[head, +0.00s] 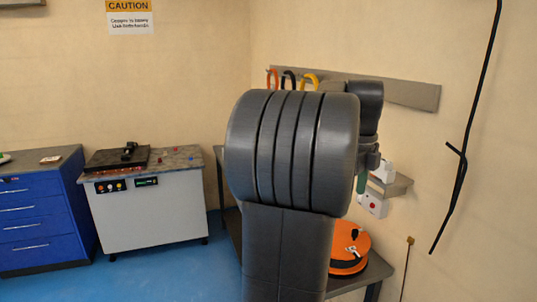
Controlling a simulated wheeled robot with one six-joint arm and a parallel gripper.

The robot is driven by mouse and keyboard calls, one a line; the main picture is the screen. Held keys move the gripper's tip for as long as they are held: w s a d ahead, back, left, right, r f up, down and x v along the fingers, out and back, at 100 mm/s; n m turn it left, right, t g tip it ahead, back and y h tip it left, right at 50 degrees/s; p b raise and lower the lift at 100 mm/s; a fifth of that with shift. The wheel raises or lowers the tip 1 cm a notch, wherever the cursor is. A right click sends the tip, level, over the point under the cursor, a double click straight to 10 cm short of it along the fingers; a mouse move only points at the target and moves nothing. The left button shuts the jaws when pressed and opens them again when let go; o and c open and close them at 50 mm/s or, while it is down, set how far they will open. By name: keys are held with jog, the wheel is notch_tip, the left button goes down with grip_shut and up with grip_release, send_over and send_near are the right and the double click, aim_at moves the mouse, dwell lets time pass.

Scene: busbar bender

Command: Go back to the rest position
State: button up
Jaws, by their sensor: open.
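My dark grey arm fills the middle of the head view and hides much of what is behind it. Its far end shows past the arm's right edge, where my gripper (369,160) is partly visible, pointing down in front of the right wall. The gripper is open. Its fingertips are too small and too covered to make out clearly. A small green thing (361,183) shows just below it; I cannot tell whether they touch.
An orange reel (349,250) lies on a dark bench (374,273) at lower right. White boxes (374,202) sit by a wall shelf (398,186). A grey machine cabinet (150,217) and blue drawers (36,222) stand left. Blue floor (165,279) is open before the cabinet.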

jog(key=shift+w+a+f+n, duration=0.2)
jog(key=shift+a+f+n, duration=0.35)
jog(key=shift+f, duration=0.25)
jog(key=shift+w+a+f+n, duration=0.15)
jog(key=shift+a+f+n, duration=0.25)
jog(key=shift+f+n, duration=0.35)
jog(key=shift+w+a+f+n, duration=0.2)
jog(key=shift+a+f+n, duration=0.3)
jog(key=shift+f, duration=0.4)
